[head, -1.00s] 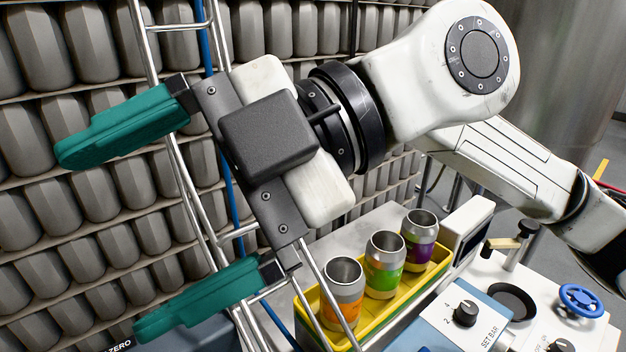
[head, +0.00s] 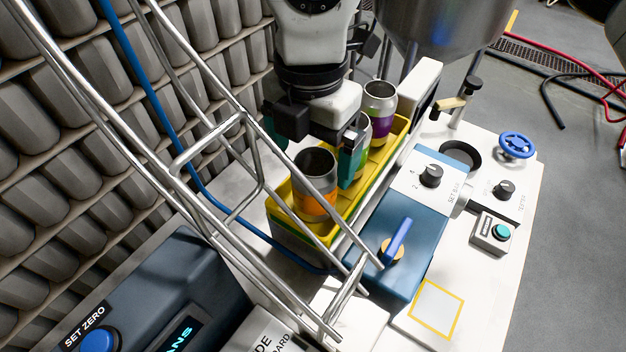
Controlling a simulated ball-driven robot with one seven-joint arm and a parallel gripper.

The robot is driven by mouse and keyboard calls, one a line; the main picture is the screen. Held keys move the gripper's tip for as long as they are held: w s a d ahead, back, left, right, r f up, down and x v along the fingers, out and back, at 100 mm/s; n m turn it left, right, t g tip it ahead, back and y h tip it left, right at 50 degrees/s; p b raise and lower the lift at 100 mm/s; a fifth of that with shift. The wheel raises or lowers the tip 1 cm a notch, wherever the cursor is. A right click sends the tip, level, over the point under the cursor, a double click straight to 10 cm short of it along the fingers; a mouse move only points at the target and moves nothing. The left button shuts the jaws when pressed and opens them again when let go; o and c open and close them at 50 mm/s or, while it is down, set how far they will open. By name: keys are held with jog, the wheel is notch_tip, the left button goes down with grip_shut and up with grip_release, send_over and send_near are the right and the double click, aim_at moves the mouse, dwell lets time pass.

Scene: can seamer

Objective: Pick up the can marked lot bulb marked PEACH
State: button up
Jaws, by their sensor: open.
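Three open-topped metal cans stand upright in a row in a yellow tray (head: 370,185) in the head view. The nearest has an orange band (head: 316,200), the middle one a green band (head: 366,140), the farthest a purple band (head: 381,112). No PEACH mark or lot bulb is readable on any of them. My gripper (head: 311,148) is low at the row's left side, its teal fingers apart. One finger is in front of the green-banded can and hides part of it; the other is farther left, partly hidden. I cannot tell whether either touches a can.
A metal rail frame (head: 245,120) crosses the view close to the tray's left. A blue-and-white machine (head: 405,225) with knobs, a blue lever (head: 397,241) and a blue handwheel (head: 515,146) stands on the right. A dark SET ZERO box (head: 160,290) is at the lower left.

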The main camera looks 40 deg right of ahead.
jog(key=shift+s+f+p, duration=0.15)
jog(key=shift+f+p, duration=0.2)
jog(key=shift+f, duration=1)
jog(key=shift+s+f+p, duration=0.15)
jog(key=shift+f+p, duration=0.2)
jog(key=shift+f, duration=1)
jog(key=shift+c, duration=0.2)
jog(key=c, duration=1)
